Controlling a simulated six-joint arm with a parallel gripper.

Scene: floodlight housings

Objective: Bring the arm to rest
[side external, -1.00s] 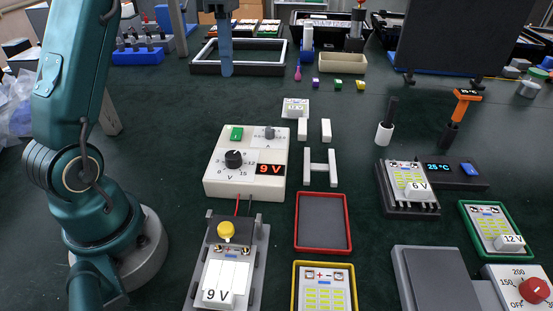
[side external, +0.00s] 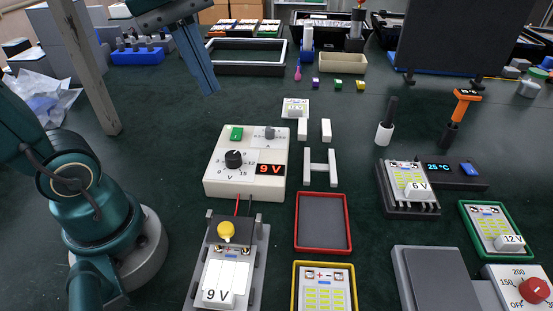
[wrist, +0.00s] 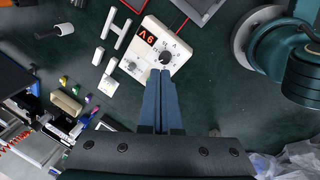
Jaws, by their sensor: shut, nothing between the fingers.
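My gripper (side external: 209,88) is shut and empty, high above the bench at the upper left-centre in the side external view. Its blue fingers lie together, tilted, with the tips down and to the right. In the wrist view the shut fingers (wrist: 161,75) point toward the white power supply (wrist: 150,62), which lies below them. The same power supply (side external: 221,184) shows 9 V in the side external view, well apart from the fingertips.
A grey fixture (side external: 258,262) holds a 9 V housing in front of the supply. A red tray (side external: 323,249) and yellow tray (side external: 296,290) stand to its right. A wooden post (side external: 92,80) stands left of my gripper. A black frame (side external: 247,71) lies behind. Open bench surrounds the supply's left.

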